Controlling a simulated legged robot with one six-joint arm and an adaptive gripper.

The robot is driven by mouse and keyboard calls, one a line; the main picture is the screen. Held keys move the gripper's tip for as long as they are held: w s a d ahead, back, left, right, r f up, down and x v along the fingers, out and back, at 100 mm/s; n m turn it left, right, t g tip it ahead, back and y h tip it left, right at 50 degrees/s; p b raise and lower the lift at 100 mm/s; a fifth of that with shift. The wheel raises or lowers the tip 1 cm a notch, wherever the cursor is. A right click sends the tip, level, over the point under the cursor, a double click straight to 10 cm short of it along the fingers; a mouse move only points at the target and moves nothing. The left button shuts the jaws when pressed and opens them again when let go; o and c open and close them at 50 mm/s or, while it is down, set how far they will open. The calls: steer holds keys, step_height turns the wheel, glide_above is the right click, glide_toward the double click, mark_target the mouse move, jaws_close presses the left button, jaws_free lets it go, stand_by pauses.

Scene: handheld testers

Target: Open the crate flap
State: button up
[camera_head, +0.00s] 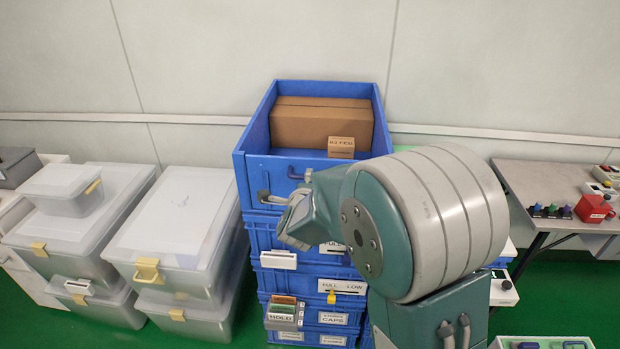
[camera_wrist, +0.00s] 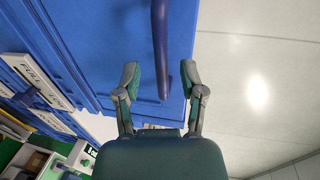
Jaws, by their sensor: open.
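The blue crate (camera_head: 249,140) stands on top of a stack of blue crates, with its top open and its front panel upright. A dark blue handle (camera_head: 297,172) shows on the front, partly hidden by my arm. In the wrist view, the dark handle bar (camera_wrist: 160,45) runs lengthwise against the blue crate front (camera_wrist: 100,50). My gripper (camera_wrist: 160,78) is open, with one finger on each side of the bar's near end. I see no clear contact, and the depth between fingers and bar is hard to judge.
A cardboard box (camera_head: 322,122) sits inside the top crate. Labelled crates (camera_head: 285,240) are stacked below, with a small holder (camera_head: 284,313) in front. Clear lidded bins (camera_head: 175,235) stand at left. A table (camera_head: 545,180) with testers stands at right. A wall is behind.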

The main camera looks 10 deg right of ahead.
steer(key=shift+x, duration=1.35)
steer(key=shift+r, duration=0.1)
jaws_close()
